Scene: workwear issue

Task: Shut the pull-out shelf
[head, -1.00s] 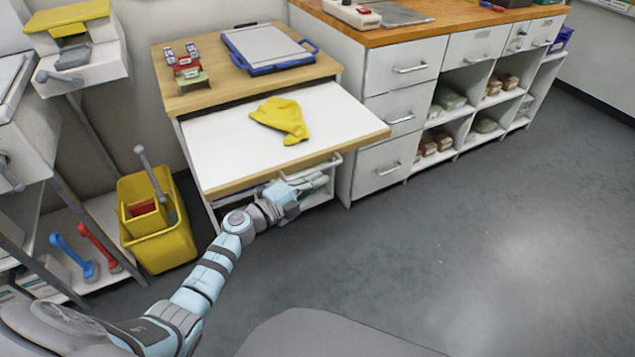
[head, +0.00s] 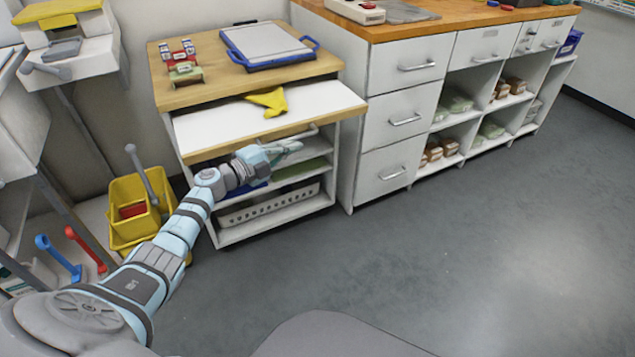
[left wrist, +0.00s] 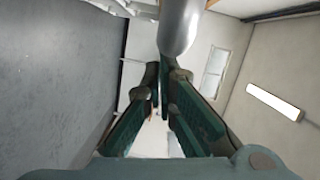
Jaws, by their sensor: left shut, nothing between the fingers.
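The pull-out shelf (head: 222,124) is a white board with a wooden front edge, under the wooden top of the small cabinet (head: 190,98). It sticks out part way. A yellow cloth (head: 268,100) lies on it, its back part hidden under the top. A pale bar handle (head: 312,132) shows below the front edge. My left gripper (head: 290,147) is shut and empty, just in front of and below the shelf's front edge by the handle. In the left wrist view its fingers (left wrist: 162,88) are together, close to a grey bar (left wrist: 180,28). Contact cannot be told. My right gripper is not in view.
A blue-framed tray (head: 265,45) and a small red-and-green item (head: 183,65) are on the cabinet top. A white basket (head: 268,204) is on a lower shelf. A yellow bucket (head: 135,212) stands left. Drawers (head: 388,170) adjoin on the right. The floor in front is clear.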

